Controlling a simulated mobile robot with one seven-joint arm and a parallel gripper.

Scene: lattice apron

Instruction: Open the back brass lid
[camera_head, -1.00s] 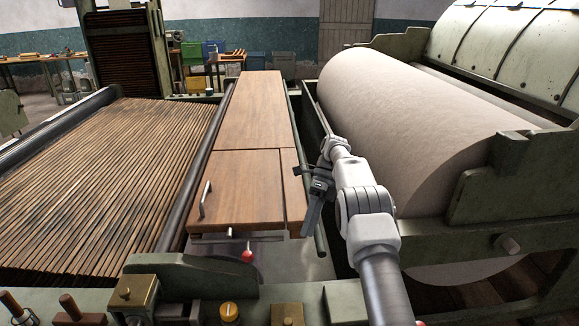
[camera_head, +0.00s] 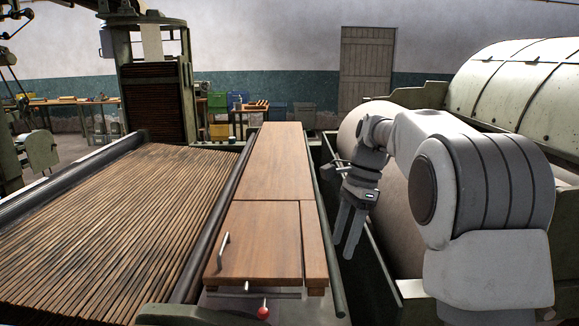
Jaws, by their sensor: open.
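No brass lid can be made out in the current view; the front edge of the machine, where brass-coloured parts showed earlier, is below the frame. My gripper (camera_head: 347,246) hangs to the right of the long wooden cover (camera_head: 264,225), fingers pointing down. It is open and empty, above the dark gap between the cover and the large pale roller. My arm reaches in from the right and hides part of that roller.
A slatted lattice apron (camera_head: 120,220) fills the left. The wooden cover has a metal handle (camera_head: 223,252), with a red knob (camera_head: 263,312) below. The pale roller (camera_head: 390,195) and a green-grey curved housing (camera_head: 520,85) stand on the right.

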